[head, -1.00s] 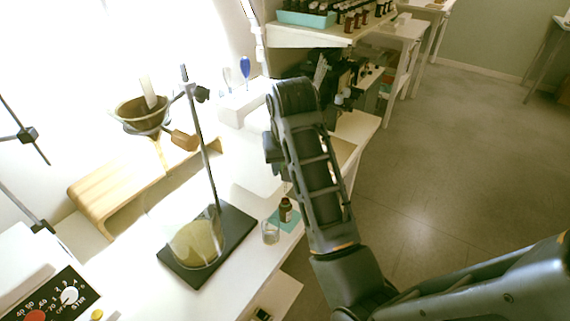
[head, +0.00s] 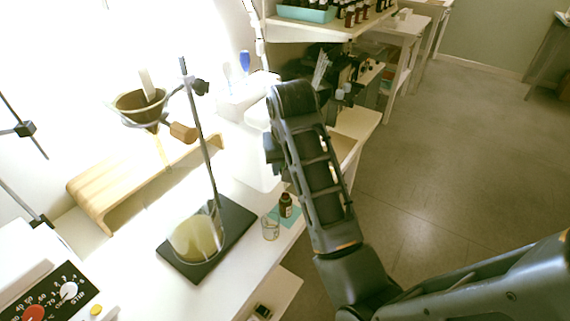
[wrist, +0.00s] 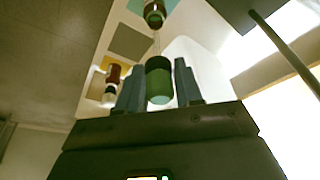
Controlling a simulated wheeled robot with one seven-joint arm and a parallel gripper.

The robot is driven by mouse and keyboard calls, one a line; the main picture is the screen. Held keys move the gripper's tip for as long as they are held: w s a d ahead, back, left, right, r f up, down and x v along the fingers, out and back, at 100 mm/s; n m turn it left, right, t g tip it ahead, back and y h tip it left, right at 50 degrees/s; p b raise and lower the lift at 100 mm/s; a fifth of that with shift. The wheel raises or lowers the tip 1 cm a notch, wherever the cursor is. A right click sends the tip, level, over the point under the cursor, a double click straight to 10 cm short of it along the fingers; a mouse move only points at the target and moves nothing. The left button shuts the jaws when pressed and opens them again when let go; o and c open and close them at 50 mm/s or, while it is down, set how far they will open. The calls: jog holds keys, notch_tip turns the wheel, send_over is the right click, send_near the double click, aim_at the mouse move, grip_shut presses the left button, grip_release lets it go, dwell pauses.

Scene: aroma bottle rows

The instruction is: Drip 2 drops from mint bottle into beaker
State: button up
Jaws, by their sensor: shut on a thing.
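In the wrist view, my gripper (wrist: 158,84) is shut on a dark green cylindrical dropper top (wrist: 160,78), with a finger on each side. A thin, faint line runs from it towards a small dark bottle (wrist: 154,14) on a teal mat; whether they touch is unclear. In the head view, a brown bottle (head: 285,206) with a pale label stands upright on the teal mat (head: 294,222). A small clear glass beaker (head: 270,229) stands just left of it. I cannot read the mint name. My fingertips are hidden behind my arm in the head view.
A ring stand (head: 211,165) and a large flask (head: 196,238) are left of the beaker. A wooden riser (head: 110,195) stands behind. In the wrist view, a red-brown bottle (wrist: 113,73) is at left. The shelf (head: 335,33) holds more bottles.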

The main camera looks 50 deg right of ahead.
aim_at(285, 187)
jog(key=shift+f, duration=0.1)
jog(key=shift+f+b, duration=1.75)
jog(key=shift+f, duration=2.1)
jog(key=o, duration=0.4)
jog(key=shift+c, duration=0.2)
dwell(0.4)
notch_tip(285, 187, up, 9)
jog(key=p, duration=0.9)
jog(key=shift+f, duration=0.15)
